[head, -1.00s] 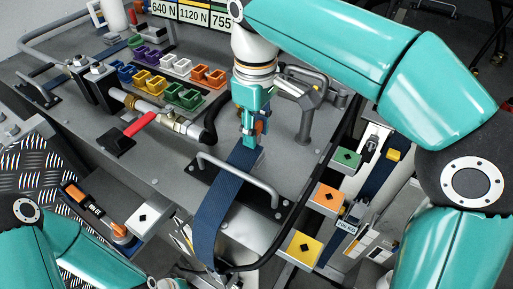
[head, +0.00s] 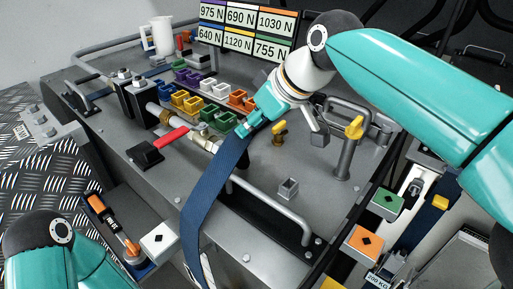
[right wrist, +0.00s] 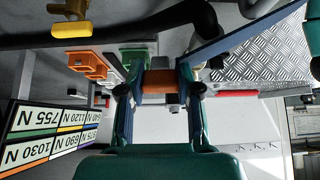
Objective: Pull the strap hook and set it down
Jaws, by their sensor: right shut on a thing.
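My right gripper (head: 245,130) is shut on the strap hook at the upper end of a blue strap (head: 212,190). In the right wrist view, my right gripper (right wrist: 160,90) has an orange and dark metal piece of the strap hook (right wrist: 158,82) between its fingers. The gripper is over the deck, close to the row of coloured sockets. The strap runs taut-looking from it down to the lower edge of the head view, and it also shows in the wrist view (right wrist: 245,38). The hook is mostly hidden by the fingers in the head view. My left gripper is not in view.
Coloured sockets (head: 215,92) stand in rows behind a pipe with a red-handled valve (head: 172,136). A force label board (head: 240,32) is at the back. A grey rail (head: 270,205), a small grey socket (head: 288,188) and a yellow valve (head: 279,130) are on the deck.

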